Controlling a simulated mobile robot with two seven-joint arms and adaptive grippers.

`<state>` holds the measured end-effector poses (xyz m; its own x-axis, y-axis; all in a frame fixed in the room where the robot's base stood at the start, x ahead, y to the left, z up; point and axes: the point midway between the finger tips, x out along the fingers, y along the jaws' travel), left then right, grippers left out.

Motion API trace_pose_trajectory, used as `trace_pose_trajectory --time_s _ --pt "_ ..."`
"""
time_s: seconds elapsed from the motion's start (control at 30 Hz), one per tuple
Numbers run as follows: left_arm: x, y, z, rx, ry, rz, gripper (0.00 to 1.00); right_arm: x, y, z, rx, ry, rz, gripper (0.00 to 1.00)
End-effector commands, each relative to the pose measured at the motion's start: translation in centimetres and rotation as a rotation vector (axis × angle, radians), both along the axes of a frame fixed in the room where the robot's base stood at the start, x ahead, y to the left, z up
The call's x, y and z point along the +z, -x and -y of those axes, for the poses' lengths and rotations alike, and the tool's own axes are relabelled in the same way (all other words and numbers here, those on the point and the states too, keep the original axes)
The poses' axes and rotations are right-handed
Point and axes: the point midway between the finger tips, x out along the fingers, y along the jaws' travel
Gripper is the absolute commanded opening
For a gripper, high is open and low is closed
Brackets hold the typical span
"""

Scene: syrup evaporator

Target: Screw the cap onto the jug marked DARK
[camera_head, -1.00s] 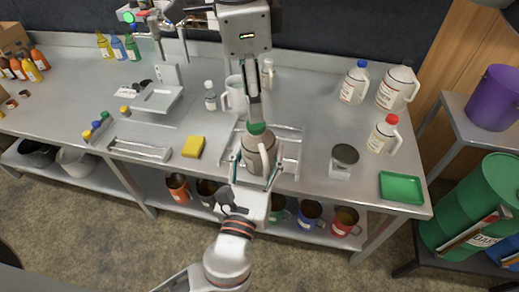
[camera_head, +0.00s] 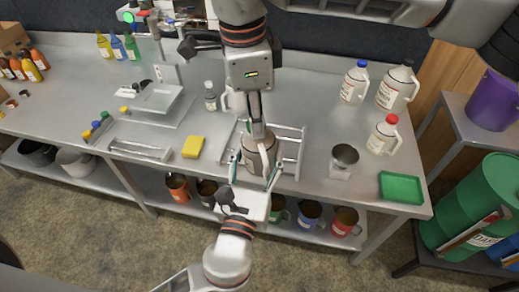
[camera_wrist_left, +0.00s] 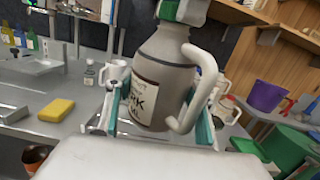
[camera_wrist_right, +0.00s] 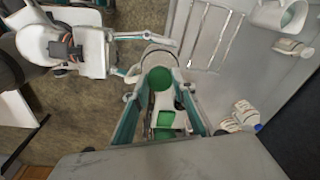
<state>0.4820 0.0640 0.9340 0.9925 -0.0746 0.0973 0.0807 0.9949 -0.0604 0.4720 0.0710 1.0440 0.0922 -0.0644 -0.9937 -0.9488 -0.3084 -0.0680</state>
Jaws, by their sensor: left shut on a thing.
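The jug marked DARK (camera_wrist_left: 158,75) is a grey-brown jug with a pale handle; its label shows in part in the left wrist view. The green cap (camera_wrist_left: 186,10) is at the jug's mouth, cut off by the top edge of the left wrist view. My right gripper (camera_head: 256,132) points down over the cap, with its fingers (camera_wrist_right: 160,85) either side of it; firm contact cannot be seen.
A yellow sponge (camera_head: 193,147) lies left of the jug. A scale (camera_head: 158,97) stands at left. Bench space between the rack and metal cup is clear.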

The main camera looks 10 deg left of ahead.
Motion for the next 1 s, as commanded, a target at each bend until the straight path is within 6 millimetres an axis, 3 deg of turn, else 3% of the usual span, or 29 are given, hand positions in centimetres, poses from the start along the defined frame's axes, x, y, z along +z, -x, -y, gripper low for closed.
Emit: trace_pose_trajectory --time_s 0.27,0.8,0.97,1.0 --pt "0.22 -0.02 -0.02 0.001 0.001 0.004 0.00 0.03 -0.01 0.01 -0.077 -0.007 0.006 0.00" --pt "0.22 -0.02 -0.02 0.001 0.001 0.004 0.00 -0.02 0.01 -0.03 -0.954 -0.089 0.065 0.00" --pt "0.22 -0.02 -0.01 0.000 0.001 0.004 0.00 -0.03 0.02 -0.03 -0.988 -0.092 0.066 0.00" --pt "0.22 -0.02 -0.01 0.000 0.001 0.004 0.00 -0.02 0.02 -0.03 -0.988 -0.092 0.066 0.28"
